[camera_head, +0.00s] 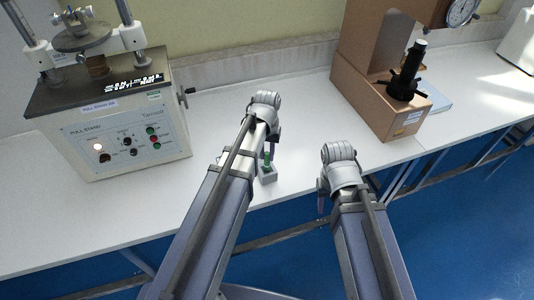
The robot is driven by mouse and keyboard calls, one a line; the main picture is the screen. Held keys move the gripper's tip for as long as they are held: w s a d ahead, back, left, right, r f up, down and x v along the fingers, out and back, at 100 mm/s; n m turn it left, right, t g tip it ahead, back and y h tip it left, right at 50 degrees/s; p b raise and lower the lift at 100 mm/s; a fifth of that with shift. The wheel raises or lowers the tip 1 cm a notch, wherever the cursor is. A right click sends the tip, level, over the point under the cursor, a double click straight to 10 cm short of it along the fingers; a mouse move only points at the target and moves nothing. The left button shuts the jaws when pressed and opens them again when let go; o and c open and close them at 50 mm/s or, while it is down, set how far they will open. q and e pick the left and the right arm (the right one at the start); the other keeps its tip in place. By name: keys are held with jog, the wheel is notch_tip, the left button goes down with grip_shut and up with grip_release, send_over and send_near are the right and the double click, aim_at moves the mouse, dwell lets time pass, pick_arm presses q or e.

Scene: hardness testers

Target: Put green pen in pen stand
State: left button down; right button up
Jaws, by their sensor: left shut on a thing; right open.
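The green pen (267,158) is upright, with its lower end at the small light-grey pen stand (268,175) on the white bench. I cannot tell how deep the pen sits in the stand. My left gripper (270,140) is above the stand, shut on the pen's upper part, and its wrist hides some of the pen. My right gripper (321,200) is open and empty, right of the stand and near the bench's front edge.
A beige tester (120,130) with knobs and metal columns stands on the left. A brown tester (385,105) with a dial gauge stands on the right. The white bench (225,110) between them is mostly clear. Blue floor lies beyond its front edge.

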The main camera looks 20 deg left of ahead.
aim_at(267, 160)
pick_arm(q)
jog(key=shift+f+b, duration=1.55)
jog(key=shift+f, duration=0.1)
jog(key=c, duration=0.6)
grip_release()
jog(key=shift+r, duration=0.15)
notch_tip(267, 160, up, 8)
jog(key=p, duration=0.8)
jog(key=shift+f, duration=0.2)
jog(key=s+d+m, duration=0.1)
jog(key=s+d, duration=0.2)
jog(key=s, duration=0.1)
jog(key=s+d+m, duration=0.2)
jog(key=s+d, duration=0.2)
jog(key=s, duration=0.1)
jog(key=s+d+m+y, duration=0.1)
jog(key=s+d, duration=0.2)
jog(key=s, duration=0.2)
jog(key=shift+s+d, duration=0.15)
jog(key=shift+d, duration=0.1)
